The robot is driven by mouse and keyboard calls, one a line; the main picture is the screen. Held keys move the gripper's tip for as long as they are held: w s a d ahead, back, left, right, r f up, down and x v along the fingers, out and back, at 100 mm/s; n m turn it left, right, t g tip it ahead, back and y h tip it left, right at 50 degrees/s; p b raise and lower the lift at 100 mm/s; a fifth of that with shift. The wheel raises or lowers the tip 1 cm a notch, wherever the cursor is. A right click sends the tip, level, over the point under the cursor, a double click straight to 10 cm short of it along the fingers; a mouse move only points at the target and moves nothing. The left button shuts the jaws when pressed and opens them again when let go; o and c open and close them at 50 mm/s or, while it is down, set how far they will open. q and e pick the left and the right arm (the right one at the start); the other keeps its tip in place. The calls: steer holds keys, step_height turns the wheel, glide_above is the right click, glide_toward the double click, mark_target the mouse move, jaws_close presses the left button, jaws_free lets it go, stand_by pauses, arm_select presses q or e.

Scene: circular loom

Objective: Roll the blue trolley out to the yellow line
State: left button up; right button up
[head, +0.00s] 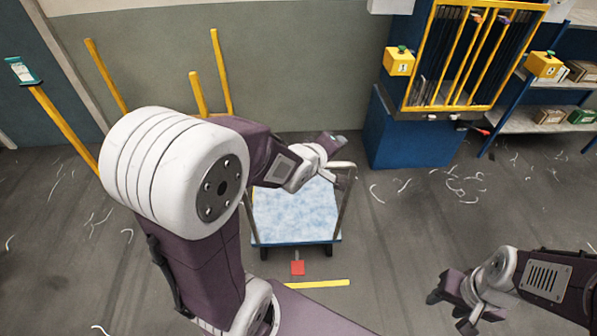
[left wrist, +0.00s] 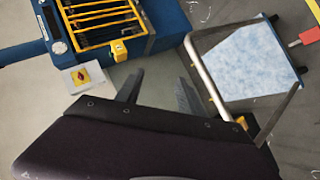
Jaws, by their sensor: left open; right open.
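The blue trolley (head: 295,212) stands on the floor in the middle of the head view, with a mottled pale-blue deck. The yellow line (head: 318,284) lies on the floor just nearer than the tab. My left gripper (head: 332,157) is open over the trolley's far end, near the handle; its fingers (left wrist: 158,90) are empty and apart from the tube. My right gripper (head: 452,309) is open and empty at lower right.
A blue machine (head: 415,135) with a yellow barred front stands against the back wall, right of the trolley. Shelves (head: 545,120) stand beyond it. Yellow posts (head: 105,75) stand at left. White scraps litter the floor. My left arm covers part of the line.

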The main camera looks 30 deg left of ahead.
arm_select(q)
steer(key=a+f+n+t+y+b, duration=0.3)
steer(key=a+f+b, duration=0.55)
steer(key=b, duration=1.15)
steer(key=a+f+n+t+y+b, duration=0.1)
steer(key=a+f+n+t+b, duration=0.3)
steer(key=f+b, duration=1.2)
steer(key=w+a+r+t+b, duration=0.1)
steer(key=w+a+r+b, duration=0.1)
steer(key=w+r+b, duration=0.3)
steer(key=w, duration=0.3)
steer(key=shift+w+r+m, duration=0.25)
steer(key=shift+w+m, duration=0.1)
steer(key=shift+m, duration=0.05)
steer(key=shift+d, duration=0.1)
jaws_close()
arm_select(e)
step_height(320, 180, down, 44)
arm_select(q)
steer(key=shift+f, duration=0.1)
arm_select(e)
steer(key=shift+f, duration=0.1)
